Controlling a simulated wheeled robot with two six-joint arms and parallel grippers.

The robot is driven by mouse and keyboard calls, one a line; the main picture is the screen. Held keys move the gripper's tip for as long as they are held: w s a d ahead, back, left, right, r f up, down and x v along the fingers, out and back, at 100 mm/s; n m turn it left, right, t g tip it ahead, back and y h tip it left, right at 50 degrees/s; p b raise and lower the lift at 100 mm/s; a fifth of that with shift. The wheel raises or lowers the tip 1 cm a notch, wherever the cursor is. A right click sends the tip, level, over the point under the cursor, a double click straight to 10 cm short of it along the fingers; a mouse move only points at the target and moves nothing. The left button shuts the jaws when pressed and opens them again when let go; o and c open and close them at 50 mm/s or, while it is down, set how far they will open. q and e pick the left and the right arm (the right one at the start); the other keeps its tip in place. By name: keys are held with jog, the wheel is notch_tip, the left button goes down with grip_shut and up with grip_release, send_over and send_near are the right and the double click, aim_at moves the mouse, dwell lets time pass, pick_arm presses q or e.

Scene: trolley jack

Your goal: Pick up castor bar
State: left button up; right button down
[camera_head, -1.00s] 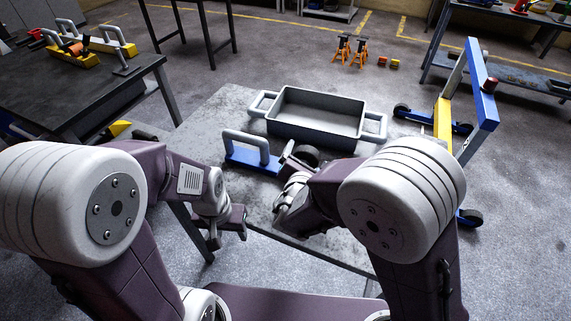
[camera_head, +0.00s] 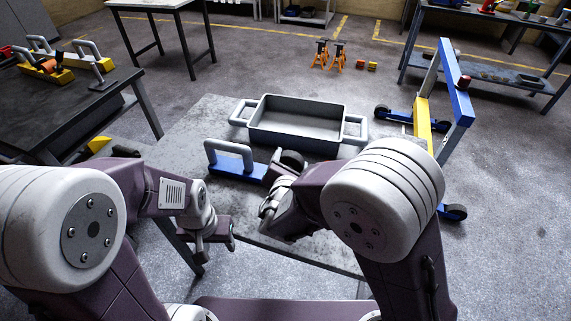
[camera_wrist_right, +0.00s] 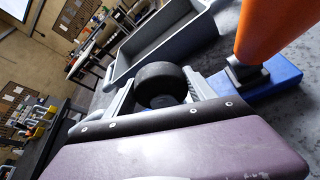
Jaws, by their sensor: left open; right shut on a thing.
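The castor bar (camera_head: 236,170) is a blue bar with an upright grey loop handle at its left end and a black wheel (camera_head: 292,159) at its right. It lies on the grey table, in front of the grey tray. My right gripper (camera_head: 274,178) is shut on its wheel end. In the right wrist view the black wheel (camera_wrist_right: 162,84) sits between the gripper's grey fingers, with the blue bar (camera_wrist_right: 270,82) beyond and an orange post rising from it. My left gripper (camera_head: 216,243) is open and empty over the table's front left edge.
A grey tray (camera_head: 300,128) with side handles stands on the table (camera_head: 195,125) behind the bar. A blue and yellow wheeled frame (camera_head: 425,120) stands at right. A dark bench (camera_head: 85,115) with yellow handled bars is at left. Orange stands (camera_head: 328,55) are on the floor behind.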

aim_at(291, 153)
notch_tip(291, 153, up, 4)
jog(key=shift+f+p, duration=0.1)
jog(key=shift+p, duration=0.4)
jog(key=s+d+r, duration=0.2)
jog(key=s+d+r+b, duration=0.1)
jog(key=s+d+r, duration=0.1)
jog(key=s, duration=0.1)
jog(key=s+d+r, duration=0.2)
jog(key=d, duration=0.1)
jog(key=shift+s+d+b, duration=0.1)
jog(key=shift+s+b, duration=0.1)
jog(key=shift+b, duration=0.2)
jog(key=shift+s+d+r, duration=0.45)
